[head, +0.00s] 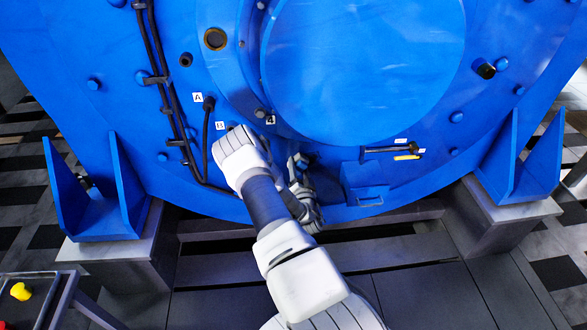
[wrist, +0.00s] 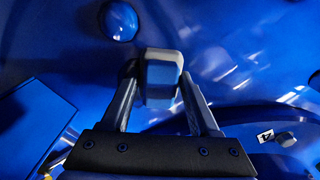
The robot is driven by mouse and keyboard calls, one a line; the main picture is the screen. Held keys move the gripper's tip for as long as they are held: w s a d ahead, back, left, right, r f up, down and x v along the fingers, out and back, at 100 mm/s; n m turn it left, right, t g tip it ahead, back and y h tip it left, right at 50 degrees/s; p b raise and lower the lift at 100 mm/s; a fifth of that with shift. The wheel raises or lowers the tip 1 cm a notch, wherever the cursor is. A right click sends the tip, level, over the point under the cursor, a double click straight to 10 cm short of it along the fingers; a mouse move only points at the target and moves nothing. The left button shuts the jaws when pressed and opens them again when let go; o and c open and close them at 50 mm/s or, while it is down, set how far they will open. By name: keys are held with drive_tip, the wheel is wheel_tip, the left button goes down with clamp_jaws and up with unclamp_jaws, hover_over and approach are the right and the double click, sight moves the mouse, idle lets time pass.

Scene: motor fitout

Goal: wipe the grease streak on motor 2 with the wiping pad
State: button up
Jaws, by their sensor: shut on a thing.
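My gripper (wrist: 160,90) is shut on a small block with a blue face and pale edges, which looks like the wiping pad (wrist: 160,72). The pad sits between the two fingertips, in front of the motor's blue surface; I cannot tell whether it touches. The large blue motor (head: 370,60) fills the head view and also the wrist view (wrist: 220,60). I see no number 2 on it. My gripper shows only partly behind my arm in the head view (head: 297,163), and the pad cannot be made out there. I cannot make out a grease streak in either view.
A round bolt head (wrist: 119,21) stands out near the pad, and a plate labelled 4 (wrist: 266,136) is at right. Black cables (head: 172,90) run down the motor's left. A small ledge (head: 392,150) with a yellow item is right of my gripper. A blue box (head: 365,185) sits below it.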

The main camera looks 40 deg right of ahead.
sight(311, 159)
drive_tip(key=shift+s+d+r, duration=0.1)
drive_tip(key=shift+s+d, duration=0.4)
drive_tip(key=shift+d, duration=0.4)
drive_tip(key=shift+s+d, duration=0.45)
drive_tip(key=shift+d, duration=0.45)
drive_tip(key=shift+s+d+r, duration=0.1)
drive_tip(key=shift+s+d, duration=0.4)
drive_tip(key=shift+d, duration=0.4)
drive_tip(key=shift+s+d, duration=0.8)
drive_tip(key=shift+d, duration=0.35)
drive_tip(key=shift+w+a+f, duration=0.1)
drive_tip(key=shift+w+a, duration=0.45)
drive_tip(key=shift+a, duration=0.35)
drive_tip(key=shift+w+a+f, duration=0.1)
drive_tip(key=shift+w+a, duration=0.45)
drive_tip(key=shift+a, duration=0.35)
